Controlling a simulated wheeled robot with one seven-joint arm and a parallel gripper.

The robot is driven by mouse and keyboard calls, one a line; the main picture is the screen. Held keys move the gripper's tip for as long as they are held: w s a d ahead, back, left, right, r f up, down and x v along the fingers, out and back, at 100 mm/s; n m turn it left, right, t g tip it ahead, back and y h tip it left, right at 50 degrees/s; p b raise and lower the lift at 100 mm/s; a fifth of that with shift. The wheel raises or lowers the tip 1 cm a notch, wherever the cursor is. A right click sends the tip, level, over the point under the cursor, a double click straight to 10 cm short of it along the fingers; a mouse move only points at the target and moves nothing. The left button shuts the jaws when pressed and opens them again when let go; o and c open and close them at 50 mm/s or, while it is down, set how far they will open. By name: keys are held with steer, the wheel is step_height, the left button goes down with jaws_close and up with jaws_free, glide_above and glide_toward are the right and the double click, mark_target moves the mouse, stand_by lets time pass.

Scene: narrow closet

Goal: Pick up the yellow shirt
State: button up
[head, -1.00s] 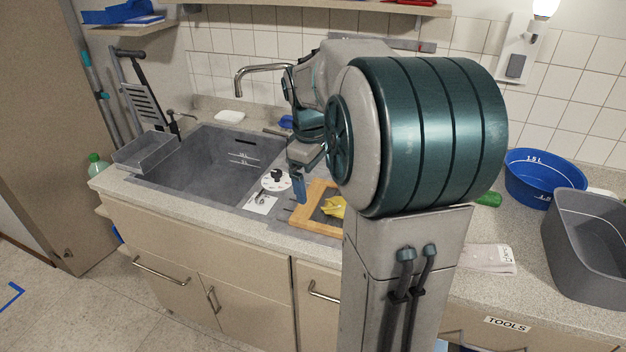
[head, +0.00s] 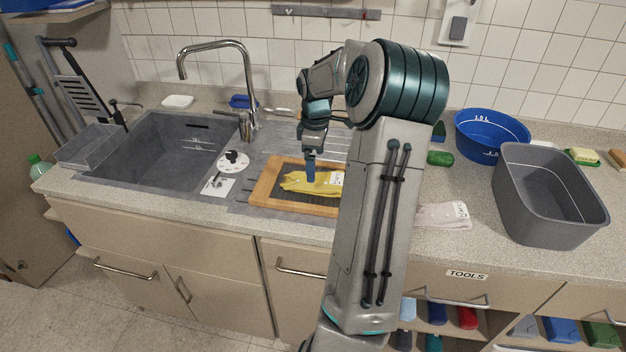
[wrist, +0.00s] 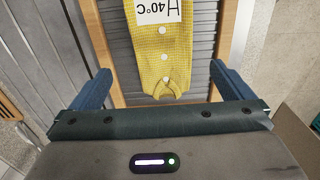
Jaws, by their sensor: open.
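The yellow shirt (head: 308,183) lies flat on a dark ribbed board with a wooden frame (head: 262,192), right of the sink. In the wrist view the checked yellow shirt (wrist: 161,65) shows its collar, white buttons and a white label (wrist: 158,11) reading 40°C. My gripper (head: 311,177) points down over the shirt in the head view. In the wrist view my gripper (wrist: 165,88) is open, its blue fingers on either side of the collar end, nothing between them that I can see held. Whether the fingertips touch the board is unclear. My arm hides the board's right part.
The grey sink (head: 150,150) and tall tap (head: 246,90) are to the left. A blue basin (head: 490,135), a grey tub (head: 550,200) and a pale folded cloth (head: 443,215) are on the counter to the right.

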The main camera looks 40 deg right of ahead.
steer(key=shift+w+a+f+p, duration=0.15)
steer(key=shift+f+p, duration=0.1)
steer(key=shift+f, duration=1.2)
steer(key=shift+s+a+f+p, duration=0.1)
steer(key=shift+a+f+p, duration=0.1)
steer(key=shift+f, duration=1.2)
steer(key=shift+w, duration=0.1)
steer(key=c, duration=1.1)
